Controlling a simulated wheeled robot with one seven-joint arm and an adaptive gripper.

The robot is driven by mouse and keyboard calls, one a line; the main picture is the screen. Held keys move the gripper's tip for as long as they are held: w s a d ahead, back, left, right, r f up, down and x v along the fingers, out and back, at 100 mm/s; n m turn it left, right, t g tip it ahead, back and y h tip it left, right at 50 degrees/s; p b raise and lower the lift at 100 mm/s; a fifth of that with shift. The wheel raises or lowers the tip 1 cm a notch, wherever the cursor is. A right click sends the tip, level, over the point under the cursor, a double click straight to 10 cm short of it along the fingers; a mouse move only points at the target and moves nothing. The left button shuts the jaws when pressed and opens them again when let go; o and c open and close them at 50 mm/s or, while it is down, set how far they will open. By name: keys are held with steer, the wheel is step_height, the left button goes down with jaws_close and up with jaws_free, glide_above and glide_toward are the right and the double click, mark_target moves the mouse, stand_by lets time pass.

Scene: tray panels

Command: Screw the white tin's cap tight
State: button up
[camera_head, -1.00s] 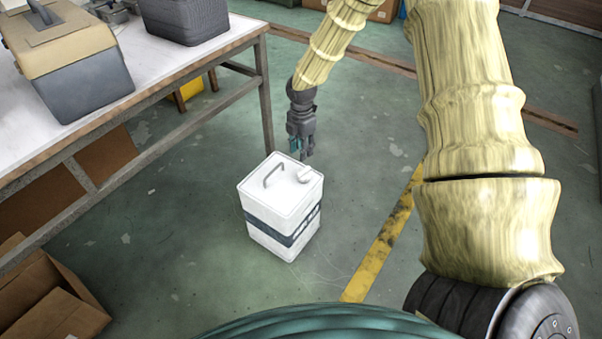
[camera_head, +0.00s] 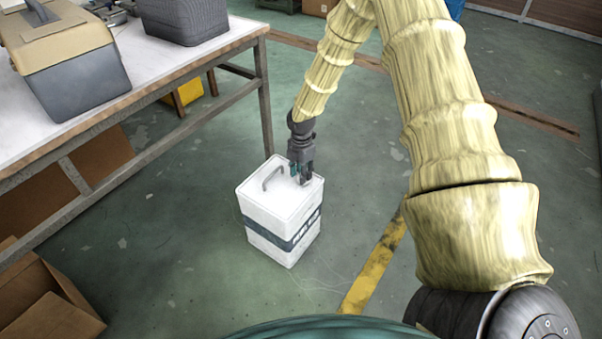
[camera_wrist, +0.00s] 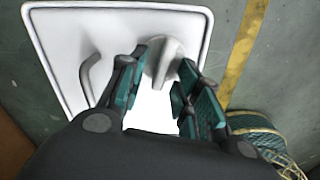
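The white tin (camera_head: 282,222) stands upright on the floor, with a dark band round its side and a grey handle (camera_head: 272,179) on top. In the wrist view the tin's top (camera_wrist: 66,32) fills the upper left, with the handle (camera_wrist: 88,76) left of my fingers. The pale cap (camera_wrist: 162,62) shows between and just beyond the fingertips. My gripper (camera_wrist: 158,84) is open, its two teal-padded fingers apart on either side of the cap. In the head view my gripper (camera_head: 302,178) is right over the cap corner and hides the cap. I cannot tell whether the pads touch it.
A workbench (camera_head: 150,82) stands at the left, with a toolbox (camera_head: 68,65) and a dark grey case (camera_head: 183,18) on it. An open cardboard box (camera_head: 50,305) lies at the lower left. A yellow floor line (camera_head: 372,268) runs right of the tin. Floor around the tin is clear.

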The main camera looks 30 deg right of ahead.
jaws_close()
